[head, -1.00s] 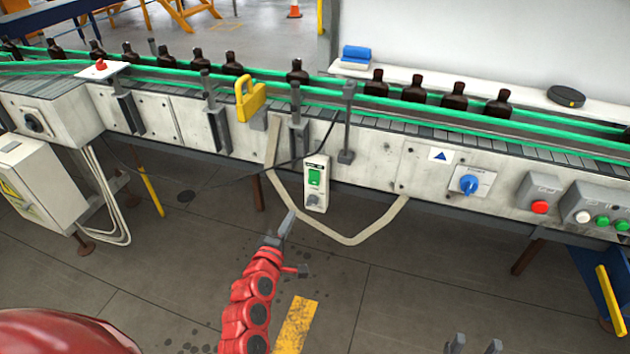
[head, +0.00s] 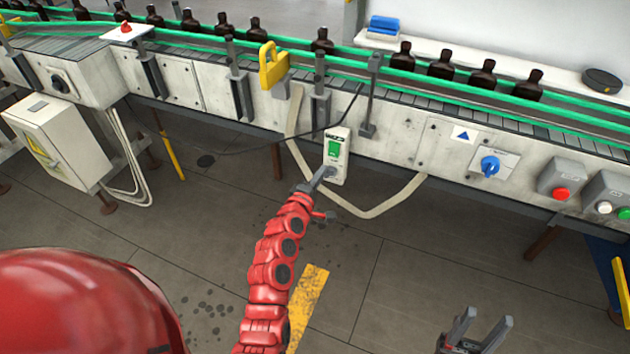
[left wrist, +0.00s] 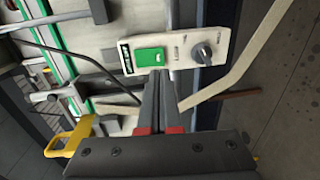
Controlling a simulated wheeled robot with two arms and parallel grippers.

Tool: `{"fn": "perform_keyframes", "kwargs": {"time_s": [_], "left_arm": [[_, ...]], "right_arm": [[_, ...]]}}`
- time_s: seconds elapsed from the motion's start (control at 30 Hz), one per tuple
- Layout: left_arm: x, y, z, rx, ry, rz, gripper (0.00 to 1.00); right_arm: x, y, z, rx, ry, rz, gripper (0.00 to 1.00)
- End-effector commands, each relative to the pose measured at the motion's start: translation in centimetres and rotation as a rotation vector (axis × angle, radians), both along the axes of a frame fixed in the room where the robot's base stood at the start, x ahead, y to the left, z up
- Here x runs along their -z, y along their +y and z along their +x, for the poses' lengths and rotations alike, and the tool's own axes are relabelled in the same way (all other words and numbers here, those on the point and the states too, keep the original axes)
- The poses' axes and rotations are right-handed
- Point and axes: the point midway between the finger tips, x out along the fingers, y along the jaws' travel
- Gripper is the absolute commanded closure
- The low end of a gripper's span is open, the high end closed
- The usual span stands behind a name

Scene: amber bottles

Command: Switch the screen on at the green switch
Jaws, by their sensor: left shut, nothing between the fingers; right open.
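The green switch (head: 334,149) is on a small white box (head: 342,133) on the conveyor's front side. Below it on the same box is a grey knob, clear in the left wrist view (left wrist: 202,52). In that view the green switch (left wrist: 150,57) lies just beyond my fingertips. My left gripper (head: 325,174) is shut and empty, its tips at the lower part of the box and overlapping the knob in the head view. I cannot tell whether they touch. My right gripper (head: 483,326) is open and empty at the bottom right. I cannot make out a lit screen.
The conveyor (head: 400,135) carries several amber bottles (head: 440,64) between green rails. A pale cable duct (head: 375,211) loops below the box. A yellow bracket (head: 272,68) stands to the upper left. A blue rotary switch (head: 490,166) and a red button (head: 560,193) are to the right.

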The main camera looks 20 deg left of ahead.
Motion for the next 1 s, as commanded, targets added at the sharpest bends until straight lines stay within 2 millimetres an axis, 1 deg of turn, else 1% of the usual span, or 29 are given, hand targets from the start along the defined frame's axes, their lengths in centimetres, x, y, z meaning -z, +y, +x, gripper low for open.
{"fn": "perform_keyframes", "kwargs": {"time_s": [0.03,0.2,0.33,0.4,0.53,0.87,0.93,1.0], "left_arm": [[0.1,-0.1,1.0,0.002,0.001,0.001,1.0],[0.3,-0.2,3.8,0.002,-0.001,0.001,1.0],[0.8,-0.3,5.2,0.003,0.003,0.0,1.0],[0.7,-0.3,5.8,0.002,0.001,0.001,1.0],[0.7,-0.2,6.4,0.0,-0.002,0.0,1.0],[0.8,-0.2,6.5,-0.001,0.0,-0.001,1.0],[1.0,-0.2,6.5,0.0,-0.003,-0.001,1.0],[1.3,-0.2,6.6,-0.001,-0.012,-0.001,1.0]], "right_arm": [[-0.2,0.0,0.0,0.0,0.0,0.0,0.5],[-0.3,0.0,0.0,0.0,0.0,0.0,0.5],[-0.2,0.0,0.0,0.0,0.0,0.0,0.5],[-0.1,0.0,0.0,0.0,0.0,0.0,0.5],[-0.1,0.0,0.0,0.0,0.0,0.0,0.5],[-0.1,0.0,0.0,0.0,0.0,0.0,0.5],[0.2,0.0,0.0,0.0,0.0,0.0,0.5],[1.0,0.0,0.0,0.0,0.0,0.0,0.5]]}}
